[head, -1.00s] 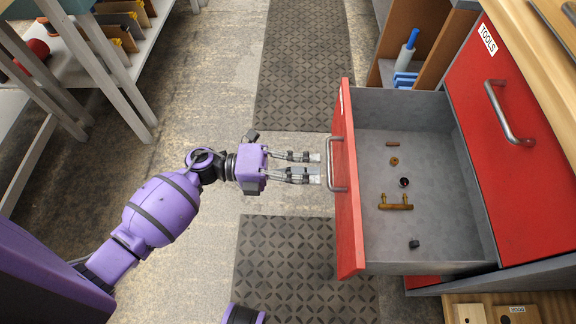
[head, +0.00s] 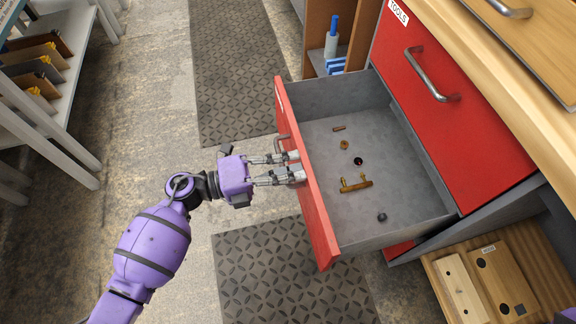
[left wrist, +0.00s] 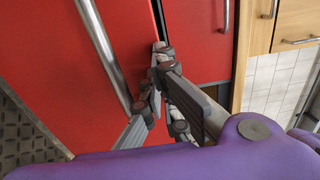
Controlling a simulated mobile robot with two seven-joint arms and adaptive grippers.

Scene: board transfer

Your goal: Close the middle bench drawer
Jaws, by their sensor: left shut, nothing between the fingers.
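The open drawer (head: 320,225) has a red front and a grey inside, and sticks out from the bench. Its metal bar handle (head: 282,146) is on the front face and also shows in the left wrist view (left wrist: 104,50). My left gripper (head: 297,166) is shut and empty, with its fingertips at the drawer front beside the handle. In the head view the fingertips overlap the front; I cannot tell if they touch it. In the left wrist view the gripper (left wrist: 157,75) points at red panels beside a dark gap. My right gripper is not in view.
Several small fittings, including a brass piece (head: 355,184), lie in the drawer. A closed red drawer labelled TOOLS (head: 440,130) is above it under the wooden worktop (head: 520,60). Wooden blocks (head: 495,275) lie at lower right. A shelf rack (head: 50,135) stands left. Floor between is clear.

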